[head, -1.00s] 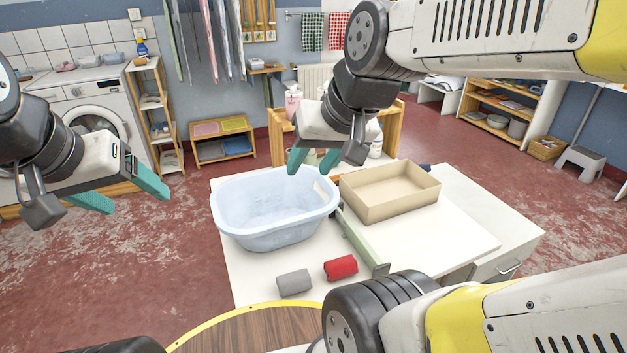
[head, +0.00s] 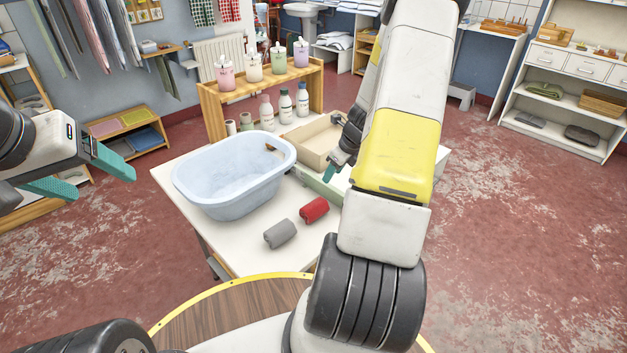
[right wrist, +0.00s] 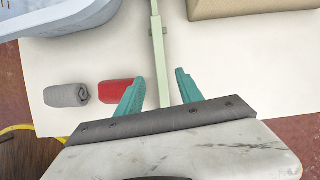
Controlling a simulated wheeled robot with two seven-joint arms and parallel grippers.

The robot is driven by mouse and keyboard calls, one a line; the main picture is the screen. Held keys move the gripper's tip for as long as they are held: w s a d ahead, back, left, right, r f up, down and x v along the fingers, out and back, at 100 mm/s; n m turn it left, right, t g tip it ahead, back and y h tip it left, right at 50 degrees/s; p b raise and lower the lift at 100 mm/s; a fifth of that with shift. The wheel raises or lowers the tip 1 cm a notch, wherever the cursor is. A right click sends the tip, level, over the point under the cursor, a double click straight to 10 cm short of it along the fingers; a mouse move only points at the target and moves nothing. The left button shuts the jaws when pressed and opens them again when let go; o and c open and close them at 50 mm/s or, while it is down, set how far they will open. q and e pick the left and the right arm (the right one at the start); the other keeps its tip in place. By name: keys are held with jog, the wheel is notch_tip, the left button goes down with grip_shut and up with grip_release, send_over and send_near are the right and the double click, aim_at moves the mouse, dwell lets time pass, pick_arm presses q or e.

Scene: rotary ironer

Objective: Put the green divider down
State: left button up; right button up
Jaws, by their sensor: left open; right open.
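The green divider (head: 313,182) is a long, narrow pale green bar on the white table, between the blue tub (head: 215,198) and the beige box (head: 305,150). My arm hides part of it in the head view. In the right wrist view the divider (right wrist: 159,55) runs lengthwise between the teal fingers of my right gripper (right wrist: 160,78), with a visible gap on both sides. My right gripper is open and holds nothing; in the head view it (head: 333,172) is partly hidden by its arm. My left gripper (head: 105,184) is open and empty, left of the table.
A grey roll (head: 280,234) and a red roll (head: 314,209) lie on the table in front of the tub, left of the divider. Several bottles stand behind the tub, by a wooden rack (head: 213,105). Bare white tabletop shows right of the divider in the wrist view (right wrist: 240,60).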

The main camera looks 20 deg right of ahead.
aim_at(331, 186)
jog(key=shift+s+d+f+m, duration=0.15)
jog(key=shift+d+f+m, duration=0.15)
jog(key=shift+f, duration=0.3)
jog(key=shift+s+d+f+m, duration=0.2)
jog(key=shift+f+m, duration=0.1)
jog(key=shift+f, duration=0.3)
jog(key=x, duration=0.7)
jog(key=shift+a+f, duration=0.1)
jog(key=shift+a, duration=0.1)
grip_shut()
